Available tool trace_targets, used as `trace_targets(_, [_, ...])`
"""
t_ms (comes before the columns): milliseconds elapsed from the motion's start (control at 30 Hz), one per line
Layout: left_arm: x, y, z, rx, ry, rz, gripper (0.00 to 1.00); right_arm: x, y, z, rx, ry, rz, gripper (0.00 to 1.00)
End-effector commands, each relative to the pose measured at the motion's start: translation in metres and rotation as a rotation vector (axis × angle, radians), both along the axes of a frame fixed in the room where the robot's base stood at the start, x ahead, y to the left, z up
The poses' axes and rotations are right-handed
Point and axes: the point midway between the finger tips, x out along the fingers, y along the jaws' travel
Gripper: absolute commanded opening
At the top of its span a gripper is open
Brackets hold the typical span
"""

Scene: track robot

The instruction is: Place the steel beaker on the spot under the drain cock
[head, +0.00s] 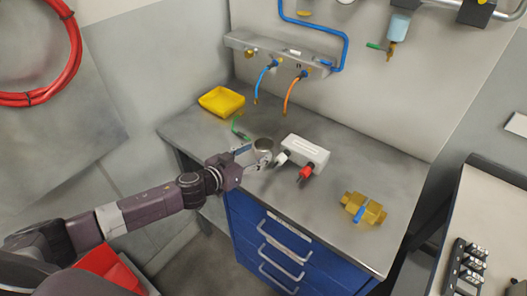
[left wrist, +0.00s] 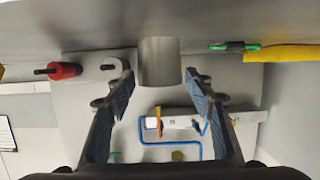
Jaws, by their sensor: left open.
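The steel beaker (head: 263,145) stands upright on the grey bench top, left of the white block. My left gripper (head: 255,157) is open at its near side. In the left wrist view, which looks upside down, the beaker (left wrist: 159,62) sits between and just beyond the two spread fingertips (left wrist: 162,84). I see no grip on it. A drain cock (head: 390,52) with a green lever hangs below a blue-bowled filter (head: 398,27) on the back wall at upper right. I cannot make out a marked spot on the bench below it. My right gripper is out of view.
A white block (head: 305,150) with a red knob stands close right of the beaker. A green-handled piece (head: 239,127) and a yellow tray (head: 222,101) lie behind left. A brass valve (head: 363,209) lies front right. Blue and orange hoses (head: 291,95) hang behind.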

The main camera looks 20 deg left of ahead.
Motion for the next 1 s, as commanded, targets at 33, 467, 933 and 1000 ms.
trace_targets(33, [0.004,-0.002,0.001,0.0,-0.001,0.0,0.49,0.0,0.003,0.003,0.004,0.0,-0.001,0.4])
trace_targets(467, [0.043,-0.015,-0.013,0.001,0.0,-0.001,0.49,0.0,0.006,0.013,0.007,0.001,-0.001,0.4])
trace_targets(933, [0.044,-0.015,-0.013,0.001,0.0,-0.003,0.26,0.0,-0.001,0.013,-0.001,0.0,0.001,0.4])
trace_targets(1000, [0.044,-0.015,-0.014,0.002,-0.001,-0.002,0.18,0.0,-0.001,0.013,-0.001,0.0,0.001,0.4])
